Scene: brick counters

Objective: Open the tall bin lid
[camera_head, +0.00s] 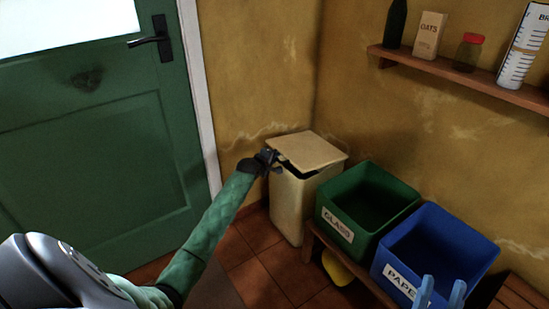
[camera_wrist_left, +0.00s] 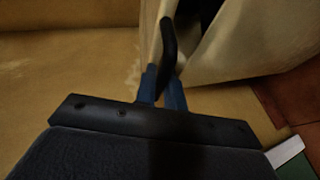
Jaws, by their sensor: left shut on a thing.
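The tall cream bin (camera_head: 287,205) stands in the corner by the wall. Its lid (camera_head: 310,149) is slightly raised at the front, with a dark gap under its front edge. My left gripper (camera_head: 273,160) is at the lid's front left corner. In the left wrist view its blue fingers (camera_wrist_left: 162,82) are shut on a black handle (camera_wrist_left: 168,45). The dark opening shows beside the handle there. My right gripper (camera_head: 440,288) shows only as two blue fingertips at the bottom right, held apart with nothing visible between them.
A green glass bin (camera_head: 341,223) and a blue paper bin (camera_head: 391,277) stand on a low wooden bench to the right. A shelf (camera_head: 465,81) with a bottle, carton and jars is above. A green door (camera_head: 88,150) is at left. A yellow object (camera_head: 337,269) lies below the bench.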

